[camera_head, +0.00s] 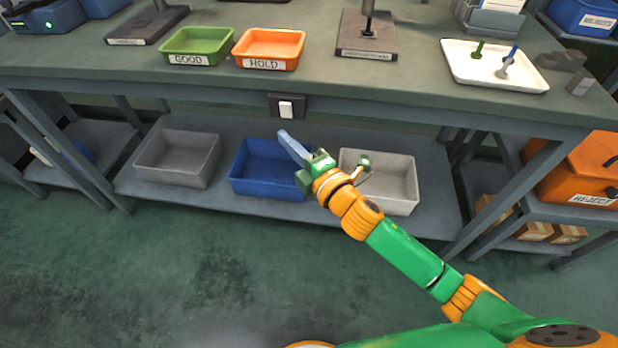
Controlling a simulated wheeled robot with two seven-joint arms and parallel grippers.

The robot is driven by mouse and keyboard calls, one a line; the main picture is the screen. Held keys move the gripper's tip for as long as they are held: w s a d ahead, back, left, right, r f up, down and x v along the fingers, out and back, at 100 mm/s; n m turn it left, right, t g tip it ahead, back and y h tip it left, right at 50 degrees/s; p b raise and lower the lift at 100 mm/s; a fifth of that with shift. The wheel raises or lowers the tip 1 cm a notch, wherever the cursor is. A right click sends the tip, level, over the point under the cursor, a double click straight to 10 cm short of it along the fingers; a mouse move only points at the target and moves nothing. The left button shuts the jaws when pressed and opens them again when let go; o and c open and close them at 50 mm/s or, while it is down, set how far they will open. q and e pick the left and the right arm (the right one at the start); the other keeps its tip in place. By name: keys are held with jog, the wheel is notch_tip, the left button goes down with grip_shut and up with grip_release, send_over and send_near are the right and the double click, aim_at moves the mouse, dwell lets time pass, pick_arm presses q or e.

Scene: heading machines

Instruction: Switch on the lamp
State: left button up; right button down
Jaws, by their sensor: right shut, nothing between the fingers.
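A white rocker switch (286,110) sits in a dark box on the front edge of the workbench, just under the top. My right gripper (287,140) is shut and empty. It comes in from the lower right, and its tips point up and left. In the picture the tips lie a little below the switch, with a visible gap between them. They overlap the blue bin behind. I cannot tell the gap in depth. No lamp can be made out in this view. My left gripper is not in view.
The workbench (330,90) carries a green GOOD tray (189,59), an orange HOLD tray (264,64) and a white tray (465,75) with small parts. Below are a grey bin (160,172), a blue bin (240,186) and a light grey bin (408,190). The floor in front is clear.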

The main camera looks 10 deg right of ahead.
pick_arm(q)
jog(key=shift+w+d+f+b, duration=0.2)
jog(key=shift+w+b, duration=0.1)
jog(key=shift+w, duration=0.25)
pick_arm(e)
jog(key=d+f+v, duration=0.1)
jog(key=v, duration=0.7)
